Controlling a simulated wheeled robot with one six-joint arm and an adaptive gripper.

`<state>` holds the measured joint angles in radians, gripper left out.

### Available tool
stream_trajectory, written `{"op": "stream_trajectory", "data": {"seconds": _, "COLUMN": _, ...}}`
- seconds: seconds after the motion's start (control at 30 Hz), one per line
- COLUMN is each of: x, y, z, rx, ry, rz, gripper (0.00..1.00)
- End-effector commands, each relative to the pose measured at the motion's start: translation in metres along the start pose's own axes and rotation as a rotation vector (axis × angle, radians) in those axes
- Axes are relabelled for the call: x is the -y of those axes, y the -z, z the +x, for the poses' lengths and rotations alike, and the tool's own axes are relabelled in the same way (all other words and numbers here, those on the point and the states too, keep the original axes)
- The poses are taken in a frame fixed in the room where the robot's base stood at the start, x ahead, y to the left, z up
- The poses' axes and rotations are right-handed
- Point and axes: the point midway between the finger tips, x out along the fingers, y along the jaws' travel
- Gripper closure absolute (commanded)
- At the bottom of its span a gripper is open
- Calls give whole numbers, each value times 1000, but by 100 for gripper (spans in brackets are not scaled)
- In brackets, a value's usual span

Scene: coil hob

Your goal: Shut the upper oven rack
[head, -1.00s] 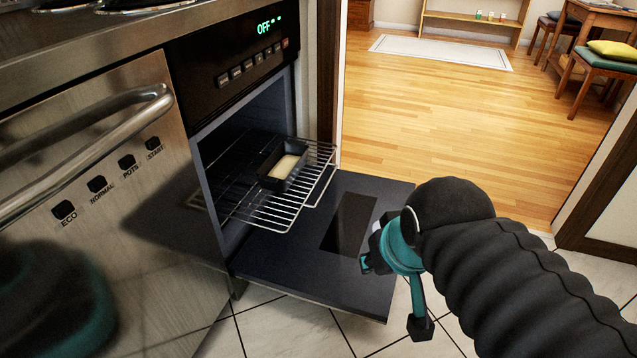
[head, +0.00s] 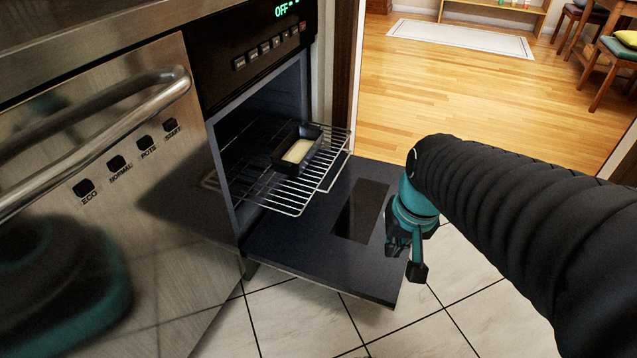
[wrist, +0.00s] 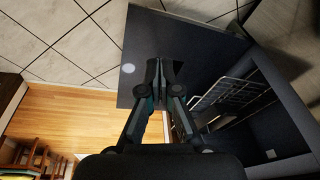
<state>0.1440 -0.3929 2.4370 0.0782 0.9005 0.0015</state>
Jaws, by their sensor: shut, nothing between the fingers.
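The wire oven rack (head: 290,207) sticks out of the oven opening over the lowered door. A dark loaf tin (head: 297,150) with pale contents sits on it. The oven door (head: 290,257) lies open and flat, with a dark window. My gripper (head: 404,255) is over the door's outer right edge, to the right of the rack's front and apart from it. In the wrist view its fingertips (wrist: 162,68) are together and empty, in front of the door (wrist: 165,33). The rack (wrist: 232,98) shows there to the right of the fingers.
A steel appliance front with a bar handle (head: 110,130) stands left of the oven. The control panel (head: 260,50) is above the opening. Tiled floor (head: 310,320) is clear in front of the door. Wooden floor (head: 440,85) and chairs lie beyond.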

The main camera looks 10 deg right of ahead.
Motion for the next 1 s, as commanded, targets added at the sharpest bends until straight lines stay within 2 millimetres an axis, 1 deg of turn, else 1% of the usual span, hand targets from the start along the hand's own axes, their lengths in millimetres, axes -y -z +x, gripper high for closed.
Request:
{"op": "stream_trajectory", "data": {"seconds": 0.03, "x": -1, "y": 7, "z": 9, "rx": 39, "ry": 16, "rz": 43, "gripper": 100}}
{"op": "stream_trajectory", "data": {"seconds": 0.17, "x": 1, "y": 25, "z": 31, "rx": 119, "ry": 69, "rz": 176, "gripper": 100}}
{"op": "stream_trajectory", "data": {"seconds": 0.37, "x": 5, "y": 55, "z": 69, "rx": 234, "ry": 159, "rz": 440, "gripper": 100}}
{"op": "stream_trajectory", "data": {"seconds": 0.6, "x": 10, "y": 100, "z": 118, "rx": 366, "ry": 274, "rz": 845, "gripper": 100}}
{"op": "stream_trajectory", "data": {"seconds": 0.7, "x": 12, "y": 120, "z": 136, "rx": 412, "ry": 321, "rz": 1017, "gripper": 100}}
{"op": "stream_trajectory", "data": {"seconds": 0.87, "x": 15, "y": 152, "z": 160, "rx": 479, "ry": 392, "rz": 1288, "gripper": 100}}
{"op": "stream_trajectory", "data": {"seconds": 0.9, "x": 17, "y": 163, "z": 165, "rx": 495, "ry": 414, "rz": 1362, "gripper": 100}}
{"op": "stream_trajectory", "data": {"seconds": 1.0, "x": 23, "y": 189, "z": 168, "rx": 529, "ry": 472, "rz": 1534, "gripper": 100}}
